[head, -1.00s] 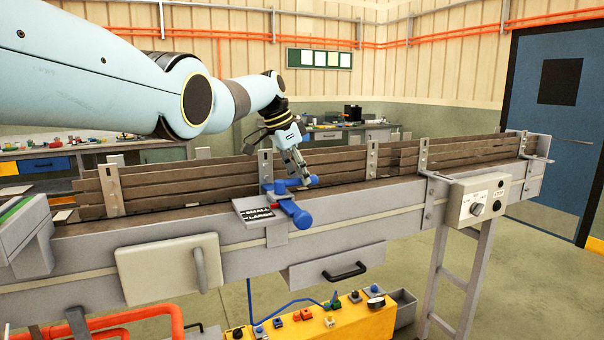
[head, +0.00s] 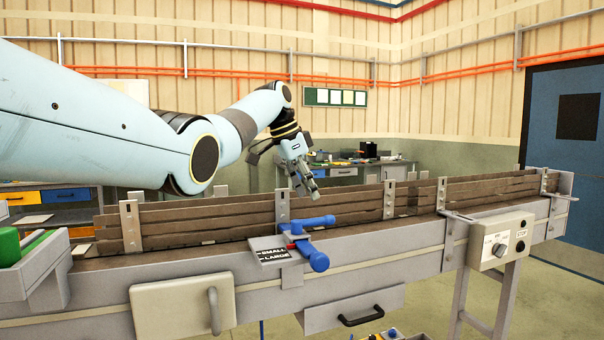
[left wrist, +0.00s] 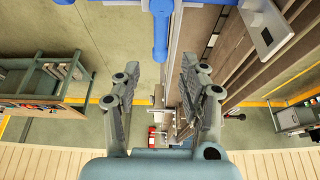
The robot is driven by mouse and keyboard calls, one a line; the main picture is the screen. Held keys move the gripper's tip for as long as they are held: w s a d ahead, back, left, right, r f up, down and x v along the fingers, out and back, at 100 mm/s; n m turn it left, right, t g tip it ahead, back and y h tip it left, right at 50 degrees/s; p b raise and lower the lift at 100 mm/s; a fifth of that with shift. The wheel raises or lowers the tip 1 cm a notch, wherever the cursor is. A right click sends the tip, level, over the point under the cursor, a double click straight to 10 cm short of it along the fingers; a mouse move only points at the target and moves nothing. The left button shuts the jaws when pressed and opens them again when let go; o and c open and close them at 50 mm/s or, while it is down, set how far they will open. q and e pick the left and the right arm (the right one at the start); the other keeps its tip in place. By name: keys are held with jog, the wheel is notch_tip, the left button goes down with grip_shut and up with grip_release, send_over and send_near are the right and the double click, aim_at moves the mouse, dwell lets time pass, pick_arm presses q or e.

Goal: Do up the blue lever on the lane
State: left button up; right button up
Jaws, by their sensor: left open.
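The blue lever (head: 313,222) is mounted on the near side of the lane (head: 400,238), beside a grey plate (head: 270,251) lettered SMALL and LARGE. Its blue bar lies across the lane edge, and a blue round-ended part (head: 318,262) points toward me. A small red part shows beside it. My left gripper (head: 307,190) is open and empty, above the lever and apart from it. In the left wrist view, the open fingers (left wrist: 158,80) have nothing between them, and the blue lever (left wrist: 160,30) shows at the top edge. My right gripper is not in view.
Brown slatted guards with upright metal brackets (head: 283,206) line the far side of the lane. A control box (head: 502,240) with a knob is at the right. A pale panel with a handle (head: 182,301) and a drawer (head: 352,310) are on the front.

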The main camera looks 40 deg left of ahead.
aim_at(300, 220)
pick_arm(q)
jog(key=shift+v, duration=2.3)
